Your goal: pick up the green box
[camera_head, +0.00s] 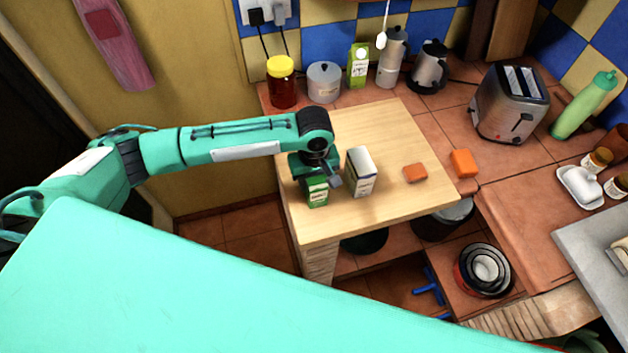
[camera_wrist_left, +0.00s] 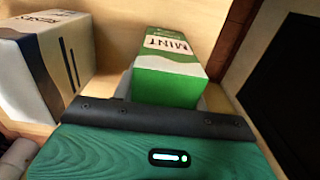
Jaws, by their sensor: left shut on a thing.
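The green box (camera_head: 317,192), with a white band, is at the front left of the light wooden counter top (camera_head: 395,135). In the left wrist view the dark edge of my left gripper (camera_wrist_left: 160,112) crosses in front of the box's lower part. Whether the box's base touches the wood is hard to tell. My right gripper is not in view.
A white and dark blue box (camera_head: 361,172) stands just right of the green box and also shows in the wrist view (camera_wrist_left: 45,65). A jar (camera_head: 282,82), canister (camera_head: 323,82) and green carton (camera_head: 358,66) stand at the back.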

